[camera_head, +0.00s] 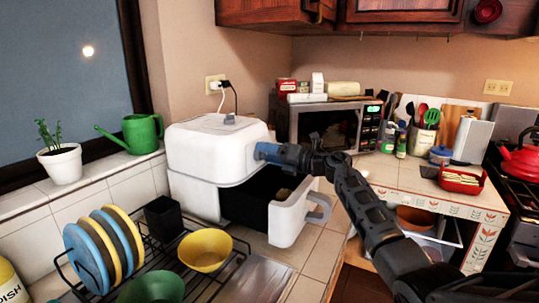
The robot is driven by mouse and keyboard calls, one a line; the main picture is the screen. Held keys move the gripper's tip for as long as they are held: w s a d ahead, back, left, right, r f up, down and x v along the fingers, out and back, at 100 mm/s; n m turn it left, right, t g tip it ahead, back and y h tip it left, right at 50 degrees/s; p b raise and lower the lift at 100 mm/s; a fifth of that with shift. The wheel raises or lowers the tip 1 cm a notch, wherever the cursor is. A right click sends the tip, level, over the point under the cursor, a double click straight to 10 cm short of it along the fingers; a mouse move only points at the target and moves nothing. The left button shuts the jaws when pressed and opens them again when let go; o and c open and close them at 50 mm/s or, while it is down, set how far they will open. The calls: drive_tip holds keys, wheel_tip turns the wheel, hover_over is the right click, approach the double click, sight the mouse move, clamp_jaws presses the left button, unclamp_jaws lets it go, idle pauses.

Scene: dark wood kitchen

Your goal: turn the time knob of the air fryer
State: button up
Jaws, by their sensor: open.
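The white air fryer (205,152) stands on the tiled counter by the window. Its drawer (288,219) is pulled out, with the grey handle (319,208) at its front and a dark inside. My gripper (264,151) is at the upper front of the air fryer, above the open drawer, reaching in from the right. It is open; whether its fingertips touch the front is too small to tell. I cannot make out the time knob; my gripper covers part of the front where the fingertips are.
A dish rack with plates (92,249) and a yellow bowl (205,250) stands in front of the air fryer. A microwave (330,125) is behind it to the right. A green watering can (141,134) and a potted plant (61,163) sit on the window ledge.

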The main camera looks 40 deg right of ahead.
drive_tip(key=b+v, duration=0.1)
drive_tip(key=v, duration=0.6)
drive_tip(key=shift+s+d, duration=0.15)
drive_tip(key=shift+s, duration=0.2)
